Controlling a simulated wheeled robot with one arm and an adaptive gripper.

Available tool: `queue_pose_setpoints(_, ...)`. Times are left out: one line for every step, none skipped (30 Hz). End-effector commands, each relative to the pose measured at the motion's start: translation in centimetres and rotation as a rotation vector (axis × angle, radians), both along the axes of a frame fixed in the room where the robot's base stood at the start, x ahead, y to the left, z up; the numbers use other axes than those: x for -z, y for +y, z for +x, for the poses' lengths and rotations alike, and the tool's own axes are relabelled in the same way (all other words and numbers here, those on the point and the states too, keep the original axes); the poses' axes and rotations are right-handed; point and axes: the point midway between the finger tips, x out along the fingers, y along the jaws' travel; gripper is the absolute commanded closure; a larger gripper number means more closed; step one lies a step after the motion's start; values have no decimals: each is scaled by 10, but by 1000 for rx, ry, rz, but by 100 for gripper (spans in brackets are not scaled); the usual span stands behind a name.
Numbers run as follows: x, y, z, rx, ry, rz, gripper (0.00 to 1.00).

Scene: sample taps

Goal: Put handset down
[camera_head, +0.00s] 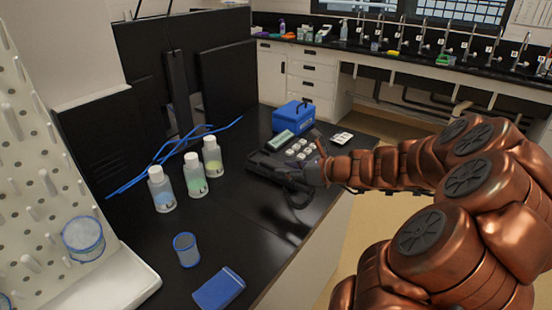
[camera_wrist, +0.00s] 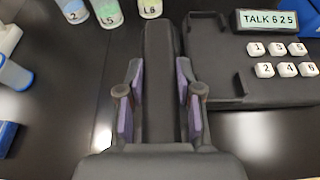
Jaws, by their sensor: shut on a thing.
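My gripper (camera_wrist: 160,85) is shut on the dark handset (camera_wrist: 162,50), with purple-padded fingers on both sides of it. The handset points away from the wrist, left of the dark phone base (camera_wrist: 222,70) and roughly in line with its length. I cannot tell its exact height over the base or table. The base has a screen reading "TALK 625" and white numbered keys (camera_wrist: 285,58). In the head view the phone base (camera_head: 262,167) sits near the desk's right edge, with my gripper (camera_head: 300,178) at its near side, partly hiding the handset.
Three capped bottles (camera_head: 195,175) stand left of the phone. A blue box (camera_head: 293,117) stands behind it, and a white card (camera_head: 342,138) lies right of that. A blue-rimmed cup (camera_head: 186,250) and a blue item (camera_head: 218,289) are at the front. Sink taps (camera_head: 445,40) line the back counter.

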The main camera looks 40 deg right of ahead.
Motion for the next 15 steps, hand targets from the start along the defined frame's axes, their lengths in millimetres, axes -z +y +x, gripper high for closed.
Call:
queue_pose_setpoints(0, -2, 10, -3, 2, 2, 100)
queue_pose_setpoints(1, -5, 15, -3, 2, 3, 100)
queue_pose_setpoints(2, -9, 21, -2, 2, 2, 100)
queue_pose_setpoints(2, -11, 27, -2, 2, 0, 100)
queue_pose_setpoints(2, -13, 31, -2, 2, -1, 100)
queue_pose_setpoints(3, -15, 38, -2, 2, 0, 100)
queue_pose_setpoints(3, -17, 42, -1, 2, 1, 100)
queue_pose_setpoints(4, -19, 47, -2, 4, 1, 100)
queue_pose_setpoints(5, -22, 54, -2, 4, 1, 100)
queue_pose_setpoints(6, -25, 58, -1, 2, 1, 100)
queue_pose_setpoints(6, -27, 63, 0, 2, 0, 100)
queue_pose_setpoints(6, -29, 69, -1, 2, 0, 100)
queue_pose_setpoints(6, -32, 73, -1, 1, 1, 100)
queue_pose_setpoints(7, -33, 77, 0, 1, 2, 100)
queue_pose_setpoints(8, -36, 83, 0, 2, 2, 100)
